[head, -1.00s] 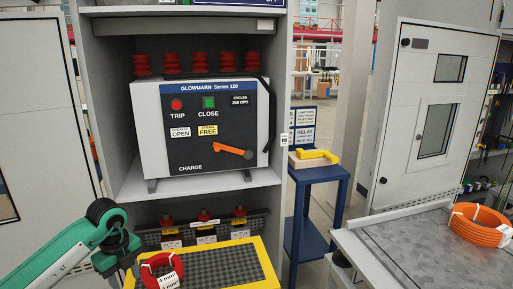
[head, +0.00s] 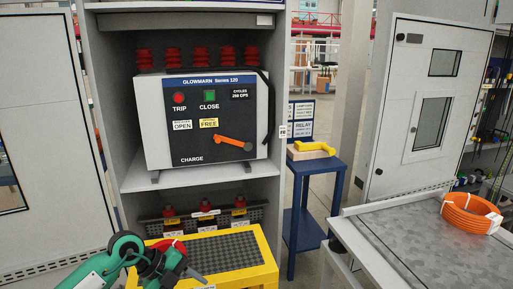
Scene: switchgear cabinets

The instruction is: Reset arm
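My green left arm comes in at the lower left of the head view. Its dark wrist and gripper (head: 188,270) are over the left side of the yellow-rimmed platform (head: 262,252), in front of the cabinet. The fingers are small and partly hidden by the wrist, so I cannot tell whether they are open or shut or hold anything. A red coil (head: 172,245) is mostly hidden behind my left arm. The breaker unit (head: 160,125) stands on the cabinet shelf above, with an orange charge handle (head: 231,142) on its dark front. My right gripper is not in view.
A blue stand (head: 312,172) with a yellow tool (head: 315,148) is right of the cabinet. A grey bench (head: 400,240) at the right bears an orange cable coil (head: 470,213). Another grey cabinet (head: 405,125) stands behind it. Floor shows between stand and bench.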

